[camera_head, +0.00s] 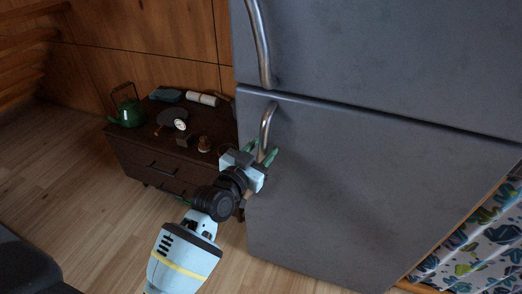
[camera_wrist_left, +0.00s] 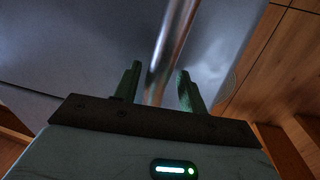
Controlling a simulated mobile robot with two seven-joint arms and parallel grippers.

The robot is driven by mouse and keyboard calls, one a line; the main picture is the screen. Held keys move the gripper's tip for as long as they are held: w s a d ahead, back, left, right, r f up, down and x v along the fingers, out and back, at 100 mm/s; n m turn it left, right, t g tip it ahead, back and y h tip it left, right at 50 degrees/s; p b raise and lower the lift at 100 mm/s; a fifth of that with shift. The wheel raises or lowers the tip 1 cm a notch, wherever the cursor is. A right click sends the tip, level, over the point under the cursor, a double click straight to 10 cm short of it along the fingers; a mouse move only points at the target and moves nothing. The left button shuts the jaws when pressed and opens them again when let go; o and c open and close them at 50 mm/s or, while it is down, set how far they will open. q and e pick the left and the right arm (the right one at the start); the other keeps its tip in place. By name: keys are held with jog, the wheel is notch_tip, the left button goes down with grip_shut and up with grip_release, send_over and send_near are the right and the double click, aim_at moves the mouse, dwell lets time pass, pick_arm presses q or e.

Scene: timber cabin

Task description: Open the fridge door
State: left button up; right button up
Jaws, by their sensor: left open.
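The grey fridge (camera_head: 370,180) fills the right of the head view. Its upper door (camera_head: 380,60) and lower door look closed, with a dark seam between them. The upper door carries a long metal handle (camera_head: 260,45); the lower door carries a shorter curved handle (camera_head: 266,130). My left gripper (camera_head: 262,151) is open at the lower end of the lower handle. In the left wrist view the metal handle (camera_wrist_left: 170,45) runs between the two green fingers (camera_wrist_left: 157,85), with gaps visible on both sides. My right gripper is not in view.
A dark wooden cabinet (camera_head: 150,160) stands left of the fridge. A green kettle (camera_head: 127,112), a small clock (camera_head: 180,125) and other small items are on it. Patterned fabric (camera_head: 470,250) hangs at the lower right. The wooden floor (camera_head: 60,165) at left is clear.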

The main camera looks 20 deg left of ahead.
pick_arm(q)
grip_shut()
jog(key=shift+s, duration=0.1)
